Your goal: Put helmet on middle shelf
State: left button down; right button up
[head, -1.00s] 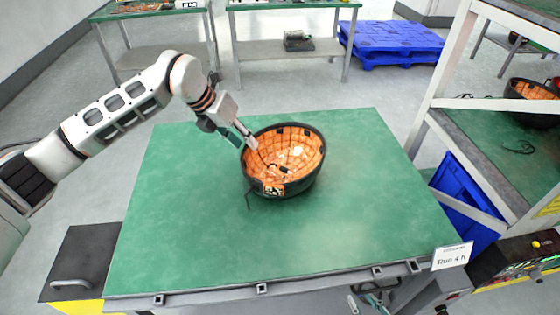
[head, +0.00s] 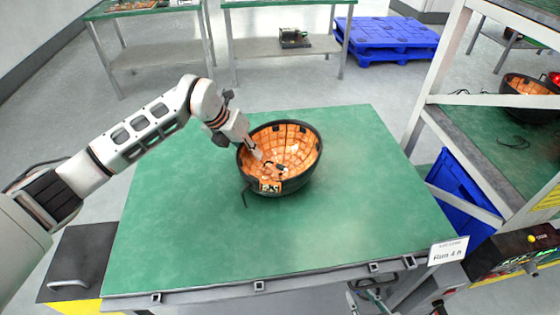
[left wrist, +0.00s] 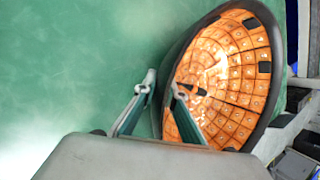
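The helmet (head: 300,178) lies open side up on the green table (head: 180,235), a black shell with an orange tiled lining and a short dark strap. My left gripper (head: 257,154) is at its left rim in the head view. In the left wrist view, the fingers (left wrist: 163,82) stand a little apart, one outside the helmet (left wrist: 232,75) and one inside, with the rim between them. Firm contact is not visible. A green rack shelf (head: 475,140) is at the right. What seems to be my right gripper (head: 368,300) is cut off at the bottom edge.
Another orange-lined helmet (head: 528,100) sits on the rack at the right. A white rack post (head: 437,75) stands between table and shelf, with a blue bin (head: 460,195) below. A "Run 4 h" sign (head: 448,251) is at the table's right corner. Much of the tabletop is clear.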

pick_arm(q)
jog(key=shift+r, duration=0.2)
notch_tip(320, 180, up, 19)
jog(key=m+g, duration=0.6)
jog(key=m, duration=0.8)
send_over(238, 158)
notch_tip(238, 158, down, 6)
jog(key=shift+s+f, duration=0.1)
jog(key=shift+f, duration=0.05)
jog(key=s+a+f+m+g+y, duration=0.1)
jog(key=s+a+f+m+y, duration=0.4)
jog(key=m, duration=1.4)
jog(key=s+a+y, duration=0.3)
jog(key=s+a, duration=0.3)
jog(key=shift+s+a+f, duration=0.15)
jog(key=shift+s+a, duration=0.1)
